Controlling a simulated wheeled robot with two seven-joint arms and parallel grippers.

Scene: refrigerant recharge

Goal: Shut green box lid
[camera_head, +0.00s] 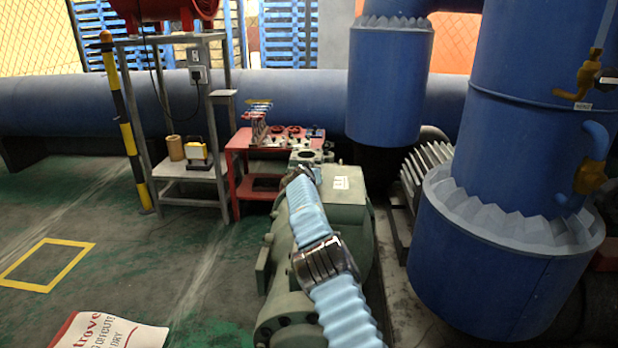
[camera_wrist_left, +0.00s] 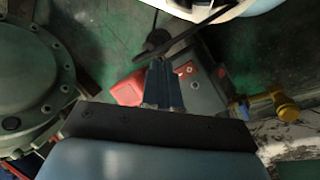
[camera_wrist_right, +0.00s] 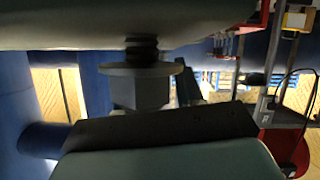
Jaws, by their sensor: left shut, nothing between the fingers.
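In the left wrist view my left gripper (camera_wrist_left: 161,86) is shut and empty, in front of a grey box (camera_wrist_left: 206,92) with a red part. In the right wrist view a finger of my right gripper (camera_wrist_right: 187,82) shows beside a large bolt (camera_wrist_right: 140,88); its opening is unclear.
A red table (camera_head: 246,146) with small parts and a grey stand (camera_head: 186,168) are behind left. Large blue pipes (camera_head: 500,255) crowd the right. A round bolted green flange (camera_wrist_left: 35,85) and a brass valve (camera_wrist_left: 285,107) flank my left gripper.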

